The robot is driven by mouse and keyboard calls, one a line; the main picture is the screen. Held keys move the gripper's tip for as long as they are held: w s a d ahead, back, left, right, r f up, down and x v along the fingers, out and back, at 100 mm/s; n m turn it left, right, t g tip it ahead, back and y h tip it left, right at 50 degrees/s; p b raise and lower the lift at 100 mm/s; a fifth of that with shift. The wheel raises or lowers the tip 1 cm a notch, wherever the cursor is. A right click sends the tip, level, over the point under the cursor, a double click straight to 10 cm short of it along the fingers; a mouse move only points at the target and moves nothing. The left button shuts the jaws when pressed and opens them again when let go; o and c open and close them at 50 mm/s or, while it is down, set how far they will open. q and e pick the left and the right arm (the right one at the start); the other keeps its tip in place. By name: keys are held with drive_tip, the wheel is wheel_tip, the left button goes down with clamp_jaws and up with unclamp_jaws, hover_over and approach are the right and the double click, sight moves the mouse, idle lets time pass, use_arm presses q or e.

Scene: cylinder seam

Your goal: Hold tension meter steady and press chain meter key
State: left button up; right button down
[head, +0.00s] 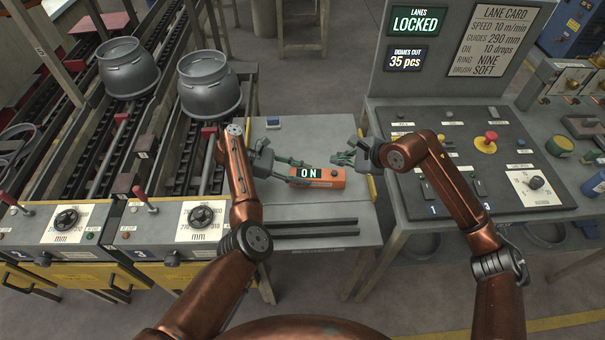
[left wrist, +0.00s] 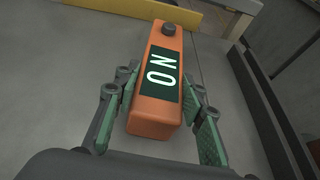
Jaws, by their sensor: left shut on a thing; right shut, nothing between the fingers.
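The orange tension meter (head: 332,179) lies on the grey bench between my arms. Its dark display reads ON in bright letters. In the left wrist view the meter (left wrist: 152,112) has a round dark key (left wrist: 169,29) at its far end. My left gripper (head: 298,170) is shut on the near end of the meter, with a green-padded finger on each side in the left wrist view (left wrist: 163,100). My right gripper (head: 341,158) is shut and empty, just above and behind the meter's right end. I cannot tell whether it touches the key.
The bench top (head: 300,215) has dark slots near its front and a small blue-topped item (head: 273,122) at the back. Two lanes with grey cylinders (head: 209,84) stand left. A control panel (head: 460,150) stands right, with a red button (head: 491,137) and a sign reading LOCKED (head: 418,20).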

idle(0.3)
use_arm(q)
drive_tip(key=o, duration=1.5)
drive_tip(key=shift+c, duration=0.2)
drive_tip(key=v, duration=1)
drive_tip(key=shift+a, duration=0.35)
drive_tip(key=shift+a+r, duration=0.35)
drive_tip(key=shift+a, duration=0.25)
